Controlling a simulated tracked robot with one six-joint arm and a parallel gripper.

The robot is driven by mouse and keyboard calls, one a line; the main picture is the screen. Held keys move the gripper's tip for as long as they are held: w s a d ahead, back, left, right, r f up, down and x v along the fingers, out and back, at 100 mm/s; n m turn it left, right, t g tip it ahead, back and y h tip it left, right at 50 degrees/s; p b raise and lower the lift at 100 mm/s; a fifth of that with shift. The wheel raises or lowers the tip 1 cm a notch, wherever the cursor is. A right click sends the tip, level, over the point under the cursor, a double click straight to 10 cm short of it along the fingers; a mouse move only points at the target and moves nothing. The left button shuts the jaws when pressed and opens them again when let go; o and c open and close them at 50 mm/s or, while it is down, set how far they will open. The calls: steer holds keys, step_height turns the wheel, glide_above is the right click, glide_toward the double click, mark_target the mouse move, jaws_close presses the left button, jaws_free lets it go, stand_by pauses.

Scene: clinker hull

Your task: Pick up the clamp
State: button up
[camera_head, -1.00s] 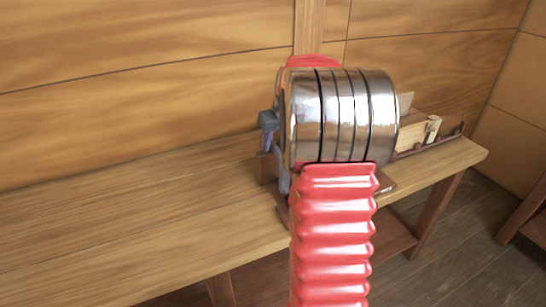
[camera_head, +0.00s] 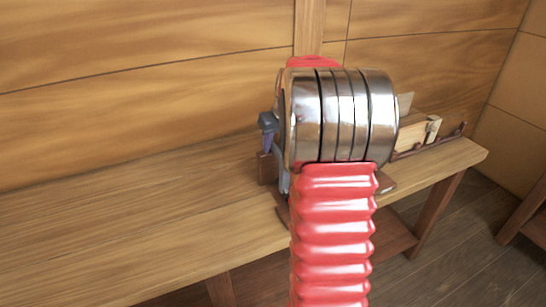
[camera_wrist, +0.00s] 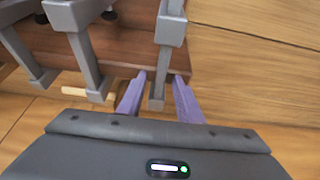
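In the wrist view, my gripper (camera_wrist: 158,82) has two purple fingers, spread apart. A grey clamp (camera_wrist: 170,30) hangs by a brown wooden board, and its lower bar reaches down between the fingers. Narrow gaps seem to show on both sides of the bar, so the fingers do not look closed on it. Other grey clamps (camera_wrist: 83,55) stand to the left along the same board. In the head view, my arm hides most of the gripper and clamps. Only a small grey and purple part shows left of it; I cannot tell which piece it is.
The brown board (camera_wrist: 130,45) lies close behind the fingers. A pale wooden peg (camera_wrist: 88,93) sticks out to the left. In the head view, the long bench (camera_head: 130,220) is clear on its left. Wooden pieces (camera_head: 412,135) lie at its right end. A plank wall (camera_head: 150,90) stands behind.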

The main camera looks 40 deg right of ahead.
steer(key=shift+c, duration=0.4)
jaws_close()
steer(key=shift+r, duration=0.1)
stand_by(0.8)
